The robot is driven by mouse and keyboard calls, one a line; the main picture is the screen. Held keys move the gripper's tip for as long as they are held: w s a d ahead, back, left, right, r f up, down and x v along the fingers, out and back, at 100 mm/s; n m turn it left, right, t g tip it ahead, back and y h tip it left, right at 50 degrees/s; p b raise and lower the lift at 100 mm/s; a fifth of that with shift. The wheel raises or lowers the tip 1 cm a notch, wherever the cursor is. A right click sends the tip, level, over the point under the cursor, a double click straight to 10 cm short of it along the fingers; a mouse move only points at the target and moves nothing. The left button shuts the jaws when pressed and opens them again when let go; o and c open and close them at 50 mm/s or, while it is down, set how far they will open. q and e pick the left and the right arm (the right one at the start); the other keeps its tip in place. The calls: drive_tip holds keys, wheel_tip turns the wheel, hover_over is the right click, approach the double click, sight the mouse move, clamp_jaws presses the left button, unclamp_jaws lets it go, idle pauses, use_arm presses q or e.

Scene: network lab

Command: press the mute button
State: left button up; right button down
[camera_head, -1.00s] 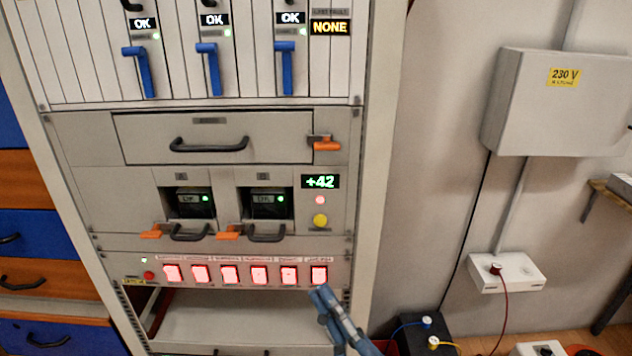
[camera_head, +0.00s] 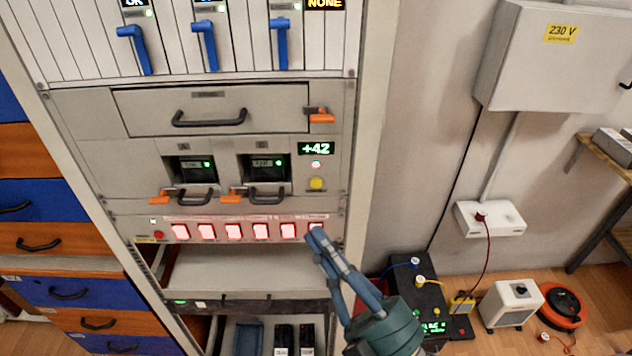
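A round yellow button (camera_head: 316,183) sits on the grey rack panel, below a small lit red lamp (camera_head: 316,164) and the green "+42" display (camera_head: 315,149). A small round red button (camera_head: 158,235) is at the left end of the row of lit red square switches (camera_head: 233,231). I cannot read a mute label on either button. My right gripper (camera_head: 316,238) comes in from below, its fingers together at the tips and empty. Its tips overlap the rightmost lit switch in the picture, below the yellow button; contact cannot be told. My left gripper is out of view.
Orange latches (camera_head: 231,196) and black handles (camera_head: 267,196) stick out left of the yellow button. An orange latch (camera_head: 320,116) is above it. An open shelf (camera_head: 215,268) lies below the switches. Boxes and cables stand on the floor at right.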

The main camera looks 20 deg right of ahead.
sight(316, 182)
drive_tip(key=shift+w+d, duration=0.4)
drive_tip(key=shift+w, duration=1)
drive_tip(key=shift+w+d, duration=0.45)
drive_tip(key=shift+w, duration=0.9)
drive_tip(key=shift+w+d, duration=0.4)
drive_tip(key=shift+w, duration=1)
drive_tip(key=shift+w, duration=0.1)
drive_tip(key=shift+w+d, duration=0.1)
drive_tip(key=shift+w, duration=0.2)
drive_tip(key=shift+w+d, duration=0.1)
drive_tip(key=shift+w, duration=0.2)
drive_tip(key=shift+s+p, duration=0.15)
drive_tip(key=shift+p, duration=0.15)
drive_tip(key=shift+s+a, duration=0.25)
drive_tip(key=shift+s, duration=0.35)
